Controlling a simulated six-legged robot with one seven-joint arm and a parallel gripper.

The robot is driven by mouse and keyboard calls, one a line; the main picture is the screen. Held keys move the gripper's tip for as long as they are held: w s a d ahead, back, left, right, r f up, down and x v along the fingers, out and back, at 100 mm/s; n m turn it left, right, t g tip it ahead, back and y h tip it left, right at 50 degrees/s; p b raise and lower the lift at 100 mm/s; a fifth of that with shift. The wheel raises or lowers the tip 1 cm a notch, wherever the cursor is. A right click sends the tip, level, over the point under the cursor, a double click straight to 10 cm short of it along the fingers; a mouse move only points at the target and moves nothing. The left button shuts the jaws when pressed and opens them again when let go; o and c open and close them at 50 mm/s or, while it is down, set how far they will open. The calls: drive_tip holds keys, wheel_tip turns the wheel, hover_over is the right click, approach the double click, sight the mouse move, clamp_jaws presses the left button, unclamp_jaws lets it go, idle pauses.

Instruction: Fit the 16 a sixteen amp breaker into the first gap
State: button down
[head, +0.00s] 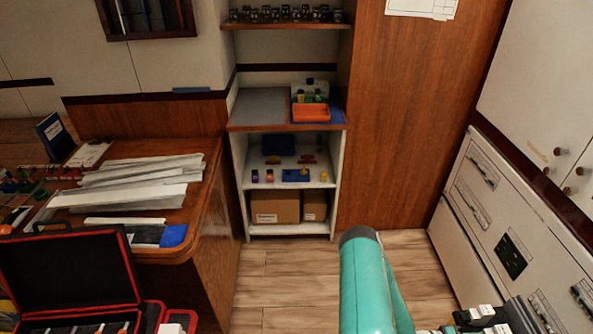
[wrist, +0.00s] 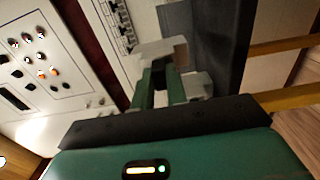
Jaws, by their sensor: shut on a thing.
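A white panel with a row of dark slots (wrist: 117,24) lies beyond the fingertips, apart from the held piece as far as I can tell. In the head view only my teal arm shows clearly, and pale blocks show at the bottom right edge. I cannot make out the first gap.
A white cabinet front (head: 510,225) with breaker rows (head: 483,173) and a dark square panel (head: 511,255) stands at the right. An open black case with red edges (head: 70,270) is at lower left, beside a wooden desk (head: 200,215). A shelf (head: 287,128) stands behind clear floor.

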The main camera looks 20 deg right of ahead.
drive_tip(key=shift+w+a+r, duration=0.3)
drive_tip(key=shift+a+r, duration=0.25)
drive_tip(key=shift+a, duration=0.1)
drive_tip(key=shift+w+a+r, duration=0.25)
drive_tip(key=shift+a+r, duration=0.35)
drive_tip(key=shift+w+a+r, duration=0.3)
drive_tip(key=shift+a+r, duration=0.25)
drive_tip(key=shift+a, duration=0.1)
drive_tip(key=shift+w, duration=0.1)
